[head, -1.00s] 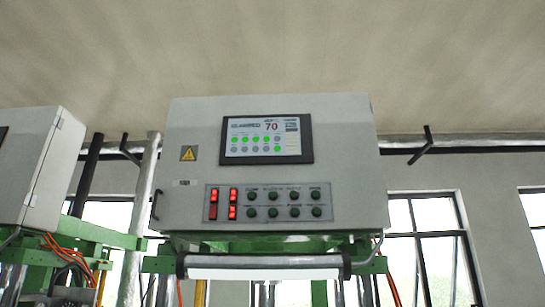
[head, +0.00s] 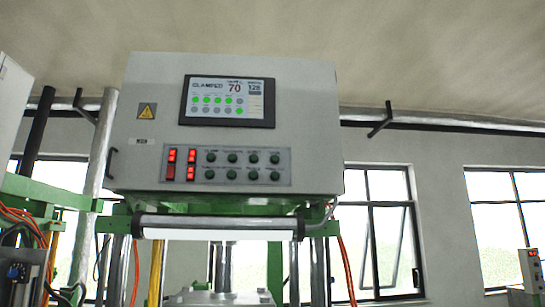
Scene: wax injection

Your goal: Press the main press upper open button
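The grey control box (head: 320,130) of the press hangs in the upper middle of the head view. Its screen (head: 228,101) reads "CLAMPED" and 70, with several green dots. Below is a button panel (head: 226,167) with two rows of round dark green buttons (head: 232,157) and red lit displays (head: 191,156) at its left. The button labels are too small to read surely, so I cannot tell which is the upper open button. Neither of my grippers shows.
A white roller-like bar (head: 215,234) runs under the box, on a green frame (head: 120,224). A grey metal block (head: 218,298) shows at the bottom. Another grey box (head: 14,112) is at the left edge, with orange hoses (head: 22,222) below. A small button box (head: 531,265) stands far right.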

